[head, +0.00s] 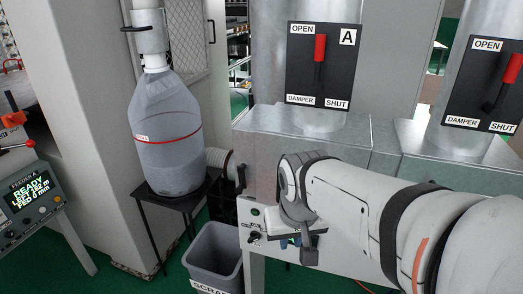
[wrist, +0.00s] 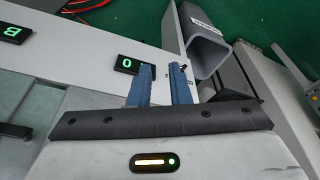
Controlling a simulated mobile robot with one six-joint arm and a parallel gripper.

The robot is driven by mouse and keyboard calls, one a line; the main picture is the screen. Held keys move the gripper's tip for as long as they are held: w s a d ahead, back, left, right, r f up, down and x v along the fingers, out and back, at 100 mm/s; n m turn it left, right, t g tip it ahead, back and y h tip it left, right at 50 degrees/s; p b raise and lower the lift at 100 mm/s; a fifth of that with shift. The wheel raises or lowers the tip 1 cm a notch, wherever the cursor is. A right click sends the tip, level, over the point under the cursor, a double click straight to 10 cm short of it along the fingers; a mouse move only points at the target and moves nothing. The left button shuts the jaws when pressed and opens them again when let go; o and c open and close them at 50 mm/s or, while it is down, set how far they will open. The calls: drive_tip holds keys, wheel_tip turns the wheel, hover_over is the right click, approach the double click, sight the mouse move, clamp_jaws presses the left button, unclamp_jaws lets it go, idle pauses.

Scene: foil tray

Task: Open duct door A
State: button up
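The black damper panel marked A (head: 300,80) is on the round metal duct at the top of the head view. Its lever has a red grip (head: 320,48) and stands nearly upright, the grip at the upper end, beside the word OPEN. SHUT is printed at the panel's lower right. My gripper is low in front of the metal cabinet, well below the panel, and mostly hidden behind my wrist in the head view. In the wrist view my gripper (wrist: 162,70) has two blue fingers apart with nothing between them. Panel A is not in the wrist view.
A second damper panel (head: 485,85) with a red-gripped lever is at the right. A plastic collection bag (head: 165,140) hangs over a black stand at the left. A grey scrap bin (head: 215,262) stands below; it also shows in the wrist view (wrist: 207,45). A feeder console (head: 32,200) is far left.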

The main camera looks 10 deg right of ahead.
sight(281, 161)
drive_tip(key=o, duration=0.3)
drive_tip(key=w+r+m+p, duration=0.1)
drive_tip(key=w+r, duration=0.2)
drive_tip(key=w, duration=0.1)
drive_tip(key=w+r+m+p, duration=0.1)
drive_tip(key=w+r+p, duration=0.1)
drive_tip(key=w+r, duration=0.2)
drive_tip(key=w+r+m+t+h+p, duration=0.1)
drive_tip(key=w+r+p, duration=0.1)
drive_tip(key=w+r, duration=0.2)
drive_tip(key=shift+w+d, duration=0.15)
drive_tip(key=shift+d, duration=0.25)
drive_tip(key=x, duration=0.7)
drive_tip(key=shift+w+d+f, duration=0.1)
drive_tip(key=shift+w+f, duration=0.15)
drive_tip(key=shift+w, duration=0.25)
drive_tip(key=shift+c, duration=0.2)
clamp_jaws()
